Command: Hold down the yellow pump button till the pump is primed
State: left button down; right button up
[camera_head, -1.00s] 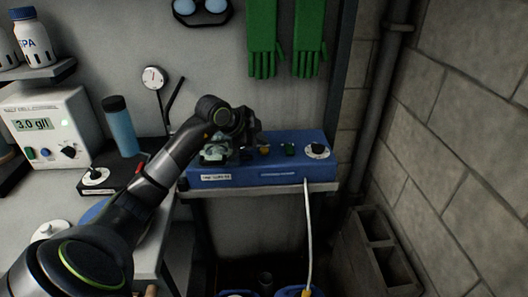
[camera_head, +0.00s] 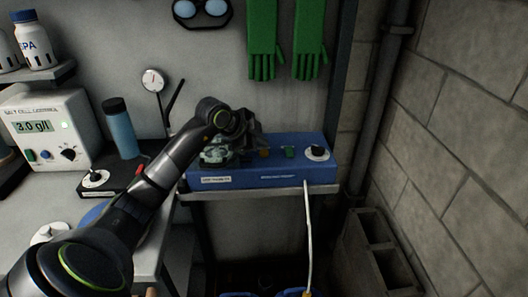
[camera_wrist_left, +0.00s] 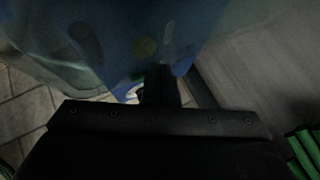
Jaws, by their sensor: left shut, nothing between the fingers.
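The yellow button (camera_head: 264,152) is on top of a blue pump box (camera_head: 258,178), which sits on a small shelf by the wall. My left gripper (camera_head: 251,151) is over the box, just left of the button. Its fingers are shut with nothing between them. In the left wrist view the shut fingers (camera_wrist_left: 160,80) point toward the blurred blue box, and a dim yellow spot, likely the button (camera_wrist_left: 146,48), shows just beyond the tips. I cannot tell whether the fingers touch the button. My right gripper is out of view.
A green button (camera_head: 289,152) and a black knob (camera_head: 317,152) sit right of the yellow button. A pale hose (camera_head: 308,230) hangs from the box front. A meter (camera_head: 45,130) and a blue bottle (camera_head: 121,130) stand left. Green gloves (camera_head: 262,45) hang above.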

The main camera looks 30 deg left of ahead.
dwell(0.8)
pick_arm(q)
jog(key=shift+f, duration=0.4)
